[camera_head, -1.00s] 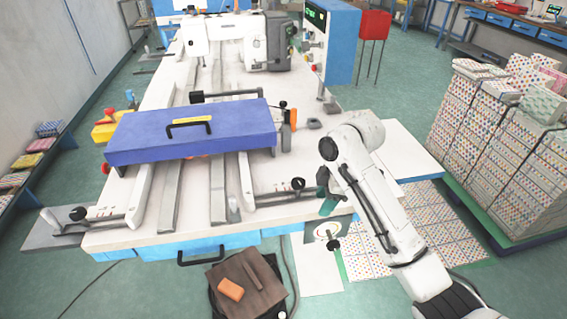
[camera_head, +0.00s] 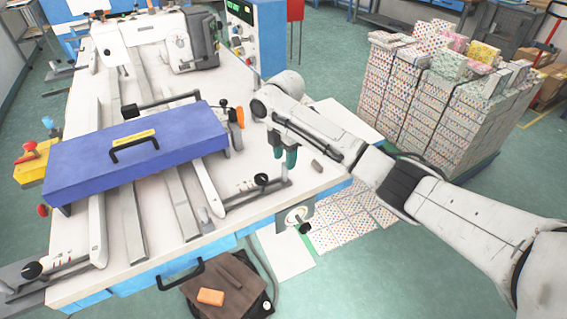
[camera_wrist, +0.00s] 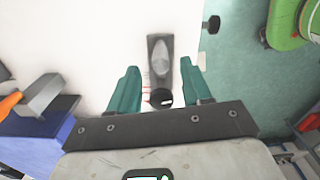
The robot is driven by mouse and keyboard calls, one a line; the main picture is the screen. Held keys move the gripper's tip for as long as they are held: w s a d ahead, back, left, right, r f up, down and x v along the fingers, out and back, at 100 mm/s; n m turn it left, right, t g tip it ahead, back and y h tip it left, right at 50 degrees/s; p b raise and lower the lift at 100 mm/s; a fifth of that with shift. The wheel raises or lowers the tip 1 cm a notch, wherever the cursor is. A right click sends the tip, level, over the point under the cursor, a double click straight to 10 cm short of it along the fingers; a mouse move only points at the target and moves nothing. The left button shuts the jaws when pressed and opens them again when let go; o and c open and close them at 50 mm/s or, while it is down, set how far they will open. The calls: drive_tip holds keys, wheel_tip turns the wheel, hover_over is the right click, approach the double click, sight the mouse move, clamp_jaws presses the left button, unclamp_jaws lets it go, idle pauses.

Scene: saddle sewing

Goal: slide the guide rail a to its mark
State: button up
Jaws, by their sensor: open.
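Several long rails run along the white table in the head view. No label shows which is guide rail a. The rail nearest my gripper is a pale bar (camera_head: 208,185) with a grey crosspiece and black knob (camera_head: 262,180) at its near end, with small red marks beside it. Another rail (camera_head: 97,230) with a black knob is at the left. My gripper (camera_head: 283,153) is open and empty, with green fingers above the table, behind and right of that near knob. In the wrist view, a black knob (camera_wrist: 160,98) and dark grey piece (camera_wrist: 160,62) show between the spread fingers, with red lines beside them.
A blue cover (camera_head: 140,150) with a black handle lies across the rails. A small grey block (camera_head: 317,166) lies near the right table edge. Stacked patterned boxes (camera_head: 430,100) stand right. A brown-topped stool (camera_head: 228,285) is below the front edge.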

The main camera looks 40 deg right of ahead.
drive_tip(key=shift+f, duration=1.8)
drive_tip(key=shift+c, duration=0.4)
clamp_jaws()
